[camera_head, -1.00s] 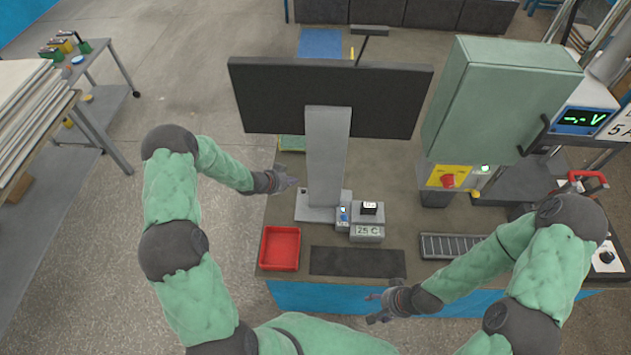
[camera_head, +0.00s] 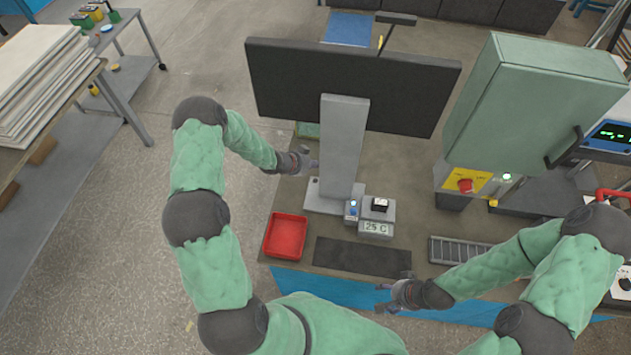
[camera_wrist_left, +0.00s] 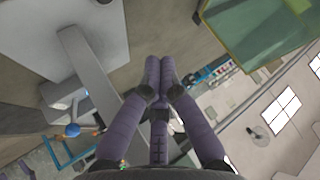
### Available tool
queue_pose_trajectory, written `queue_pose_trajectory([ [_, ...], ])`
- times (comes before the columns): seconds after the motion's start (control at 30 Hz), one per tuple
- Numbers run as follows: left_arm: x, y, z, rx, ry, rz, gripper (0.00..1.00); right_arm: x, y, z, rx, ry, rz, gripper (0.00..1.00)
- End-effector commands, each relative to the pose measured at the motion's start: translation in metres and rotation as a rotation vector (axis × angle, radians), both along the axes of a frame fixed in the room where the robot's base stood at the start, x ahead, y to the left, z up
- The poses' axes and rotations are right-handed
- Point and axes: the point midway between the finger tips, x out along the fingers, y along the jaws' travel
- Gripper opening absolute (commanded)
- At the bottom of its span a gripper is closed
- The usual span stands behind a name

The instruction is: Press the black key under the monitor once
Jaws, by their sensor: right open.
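The black monitor (camera_head: 350,88) stands on a grey stand (camera_head: 342,145) on the bench. A blue button (camera_head: 353,211) sits just left of the key. My left gripper (camera_head: 311,163) is left of the stand, apart from the key. In the left wrist view its fingers (camera_wrist_left: 160,66) are together with nothing between them. My right gripper (camera_head: 384,298) is open and empty near the bench's front edge, below the dark mat.
A red tray (camera_head: 286,237) lies left of the dark mat (camera_head: 362,256). A green cabinet (camera_head: 530,110) with a red knob (camera_head: 465,185) on a yellow plate stands right. A slotted grey tray (camera_head: 458,250) lies at the front right. The stand is between my left gripper and the key.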

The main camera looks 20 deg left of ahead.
Motion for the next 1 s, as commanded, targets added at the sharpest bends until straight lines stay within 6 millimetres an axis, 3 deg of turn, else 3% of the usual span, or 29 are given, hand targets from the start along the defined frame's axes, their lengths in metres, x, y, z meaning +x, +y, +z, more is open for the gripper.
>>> queue_pose_trajectory([
  [0.5,0.000,0.000,-0.066,0.000,0.001,-0.001,0.00,0.000,0.000,-0.051,0.000,0.000,0.000,0.60],
  [1.0,0.000,0.000,-0.073,0.000,0.000,0.000,0.00,0.000,0.000,-0.056,0.000,0.000,0.000,0.60],
])
